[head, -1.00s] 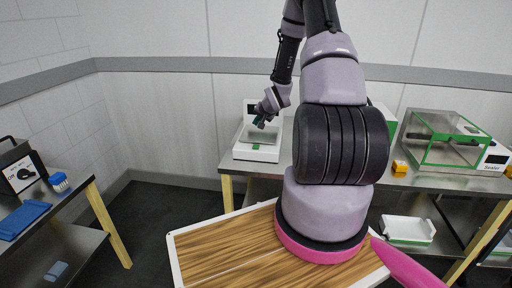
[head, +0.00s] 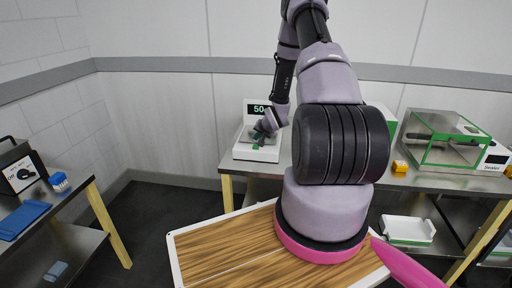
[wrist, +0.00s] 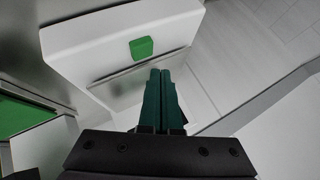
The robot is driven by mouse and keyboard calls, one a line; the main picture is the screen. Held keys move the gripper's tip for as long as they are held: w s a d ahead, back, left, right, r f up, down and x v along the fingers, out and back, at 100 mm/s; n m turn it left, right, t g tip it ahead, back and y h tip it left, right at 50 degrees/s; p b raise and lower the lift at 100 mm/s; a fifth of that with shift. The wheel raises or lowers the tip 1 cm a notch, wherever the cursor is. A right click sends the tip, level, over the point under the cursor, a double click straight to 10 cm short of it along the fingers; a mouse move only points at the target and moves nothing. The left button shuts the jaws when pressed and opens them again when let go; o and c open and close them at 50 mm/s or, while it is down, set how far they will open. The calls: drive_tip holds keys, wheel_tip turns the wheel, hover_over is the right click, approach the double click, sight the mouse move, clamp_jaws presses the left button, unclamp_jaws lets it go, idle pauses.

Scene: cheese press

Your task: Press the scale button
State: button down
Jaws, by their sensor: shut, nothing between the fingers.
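The white scale (head: 243,154) stands on the steel table at the back. Its upright display (head: 258,109) is partly hidden by my arm and shows digits beginning with 50. The green scale button (head: 256,147) is on its front; in the wrist view the button (wrist: 141,47) is a small green square on the white front face. My gripper (wrist: 160,72) is shut and empty, its two dark teal fingers side by side. In the wrist view the tips appear just below and right of the button, apart from it in the picture. In the head view my gripper (head: 259,135) is over the scale's front.
On the same table, a green-edged clear box (head: 440,140) and an orange block (head: 399,166) stand at the right. A wooden-topped board (head: 225,250) is in the foreground. A side table (head: 85,205) with blue items stands at the left.

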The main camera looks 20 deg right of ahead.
sight(254, 145)
drive_tip(key=shift+f, duration=0.65)
idle(1.6)
drive_tip(key=shift+f, duration=0.4)
drive_tip(key=shift+f, duration=0.5)
idle(0.6)
drive_tip(key=shift+r, duration=0.95)
drive_tip(key=shift+r, duration=2.5)
